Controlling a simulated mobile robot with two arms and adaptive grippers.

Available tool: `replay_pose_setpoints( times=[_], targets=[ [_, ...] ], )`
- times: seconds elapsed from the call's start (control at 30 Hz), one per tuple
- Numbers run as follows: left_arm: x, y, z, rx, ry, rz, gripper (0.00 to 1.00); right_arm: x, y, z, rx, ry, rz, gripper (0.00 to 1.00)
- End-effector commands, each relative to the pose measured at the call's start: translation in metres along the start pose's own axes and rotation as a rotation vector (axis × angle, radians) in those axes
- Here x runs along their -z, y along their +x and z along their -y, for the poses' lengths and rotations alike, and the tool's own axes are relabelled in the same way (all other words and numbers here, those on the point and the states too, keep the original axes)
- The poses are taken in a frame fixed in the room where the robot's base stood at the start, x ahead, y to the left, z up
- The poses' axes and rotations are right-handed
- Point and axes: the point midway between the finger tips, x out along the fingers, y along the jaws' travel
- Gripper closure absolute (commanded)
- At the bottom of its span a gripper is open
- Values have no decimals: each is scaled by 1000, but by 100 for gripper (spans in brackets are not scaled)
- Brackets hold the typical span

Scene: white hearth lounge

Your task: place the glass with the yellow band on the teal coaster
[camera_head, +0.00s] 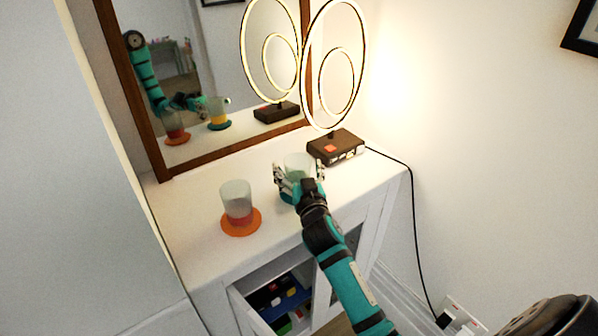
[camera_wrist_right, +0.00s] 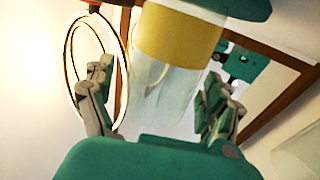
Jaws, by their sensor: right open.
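The glass with the yellow band (camera_head: 299,163) stands on the cabinet top, partly hidden behind my right gripper (camera_head: 299,173). In the right wrist view, which looks upside down, its yellow band (camera_wrist_right: 178,37) shows at the end by the teal coaster (camera_wrist_right: 245,8). The glass appears upright on that coaster. The teal coaster (camera_head: 287,198) shows only as a sliver in the head view. My right gripper is open, with one finger on each side of the glass. My left gripper is not in view.
A glass with a red band (camera_head: 237,201) stands on an orange coaster (camera_head: 241,229) to the left. A ring lamp on a dark base (camera_head: 335,147) stands behind right. A wood-framed mirror (camera_head: 160,150) leans behind. The cabinet door (camera_head: 247,312) is ajar below.

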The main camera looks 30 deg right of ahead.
Motion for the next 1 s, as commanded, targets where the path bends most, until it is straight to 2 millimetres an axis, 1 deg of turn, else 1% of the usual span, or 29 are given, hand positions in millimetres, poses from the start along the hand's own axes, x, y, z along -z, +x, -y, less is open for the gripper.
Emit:
replay_pose_setpoints(
  times=[0.07, 0.17, 0.27, 0.5, 0.6, 0.7, 0.8, 1.0],
  targets=[
    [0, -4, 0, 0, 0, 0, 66, 5, 0, 0, 0, 0, -1, 13],
    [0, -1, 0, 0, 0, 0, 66, 2, -11, 0, 1, 1, 1, 13],
    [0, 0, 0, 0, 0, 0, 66, 2, -30, 0, 1, 3, 1, 13],
    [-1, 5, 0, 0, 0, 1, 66, 1, -83, 0, 0, 2, 2, 13],
    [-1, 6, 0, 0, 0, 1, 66, 1, -100, 0, 0, 2, 2, 13],
    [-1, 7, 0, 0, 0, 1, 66, 2, -112, 0, 0, 1, 1, 13],
    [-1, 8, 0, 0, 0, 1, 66, 3, -118, 0, 0, 1, 0, 13],
    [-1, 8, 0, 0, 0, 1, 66, 3, -120, 0, 0, 0, -1, 13]
  ],
)
